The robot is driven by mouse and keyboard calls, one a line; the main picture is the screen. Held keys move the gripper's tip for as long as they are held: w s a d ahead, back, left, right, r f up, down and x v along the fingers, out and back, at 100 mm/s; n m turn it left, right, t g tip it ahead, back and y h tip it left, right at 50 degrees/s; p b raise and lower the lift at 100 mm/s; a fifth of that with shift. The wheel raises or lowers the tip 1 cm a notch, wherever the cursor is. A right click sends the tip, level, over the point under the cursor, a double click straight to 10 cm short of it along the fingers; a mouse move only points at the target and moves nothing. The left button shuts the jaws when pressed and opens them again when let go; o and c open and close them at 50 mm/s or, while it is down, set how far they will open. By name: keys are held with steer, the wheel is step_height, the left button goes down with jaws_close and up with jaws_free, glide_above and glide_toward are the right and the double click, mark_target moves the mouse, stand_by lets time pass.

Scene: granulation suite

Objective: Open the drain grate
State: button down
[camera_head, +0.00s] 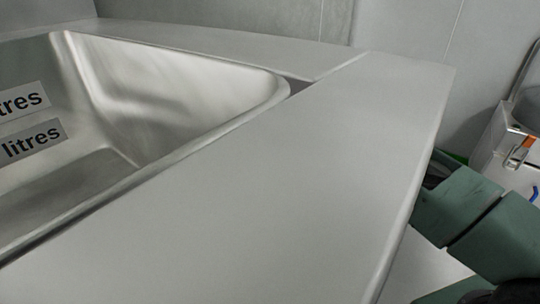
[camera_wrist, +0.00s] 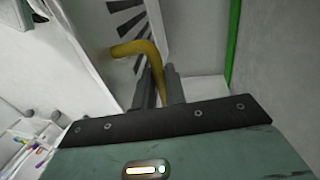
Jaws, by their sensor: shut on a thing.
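In the wrist view, a curved yellow handle (camera_wrist: 140,47) runs from the left and bends down between the two dark fingers of my gripper (camera_wrist: 161,80). The gripper is shut on this handle. A pale plate with dark fan-like slots, which looks like the drain grate (camera_wrist: 143,20), stands just beyond the handle. Only part of it shows, and I cannot tell how far it is open. In the head view the grate, handle and gripper fingers are hidden behind the counter edge; only green parts of my arm show at the lower right.
A pale counter (camera_head: 260,190) with a steel basin (camera_head: 180,85) marked in litres fills the head view. A metal box (camera_head: 510,160) with an orange latch stands at the right. A green upright strip (camera_wrist: 234,40) shows right of my gripper in the wrist view.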

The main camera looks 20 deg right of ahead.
steer(key=shift+s+a+f, duration=0.25)
steer(key=shift+s+f, duration=0.1)
steer(key=shift+f, duration=0.1)
steer(key=c, duration=1.5)
jaws_free()
steer(key=shift+o, duration=0.2)
steer(key=shift+w+d+r, duration=0.1)
steer(key=shift+w+r, duration=0.1)
steer(key=shift+r, duration=0.1)
steer(key=shift+r, duration=0.2)
steer(key=p+v, duration=0.1)
steer(key=v, duration=0.2)
steer(key=s+p+v, duration=0.1)
steer(key=v, duration=0.2)
steer(key=d+p+v, duration=0.1)
steer(key=p+v, duration=0.1)
steer(key=v, duration=0.1)
steer(key=shift+s+r, duration=0.25)
steer(key=shift+d, duration=0.1)
